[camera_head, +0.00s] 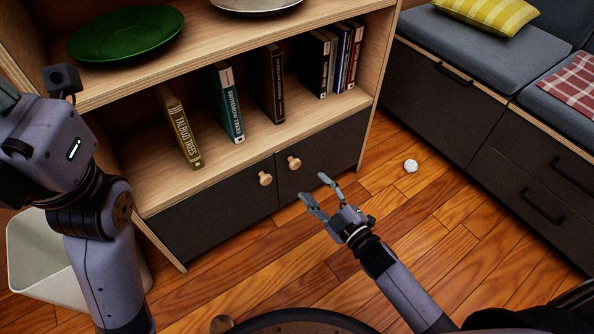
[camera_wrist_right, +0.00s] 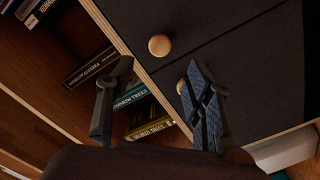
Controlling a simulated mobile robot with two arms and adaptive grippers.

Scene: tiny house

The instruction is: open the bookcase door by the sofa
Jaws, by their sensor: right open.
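The bookcase (camera_head: 228,163) has two dark lower doors side by side, both shut. The door by the sofa (camera_head: 335,148) is the right one and has a round wooden knob (camera_head: 294,163) near its inner top corner. The left door (camera_head: 215,212) has a matching knob (camera_head: 265,179). My right gripper (camera_head: 316,188) is open and empty, in front of the right door and apart from its knob. In the wrist view this knob (camera_wrist_right: 160,45) lies just beyond the gap between the fingers (camera_wrist_right: 160,68). My left arm is at the left edge; its gripper is mostly cut off.
The grey sofa (camera_head: 440,103) with drawers stands right of the bookcase. A small white ball (camera_head: 410,166) lies on the wooden floor between them. Several books (camera_head: 229,105) stand on the shelf above the doors. A pale bin (camera_head: 40,255) is at the left. A round dark edge shows at the bottom.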

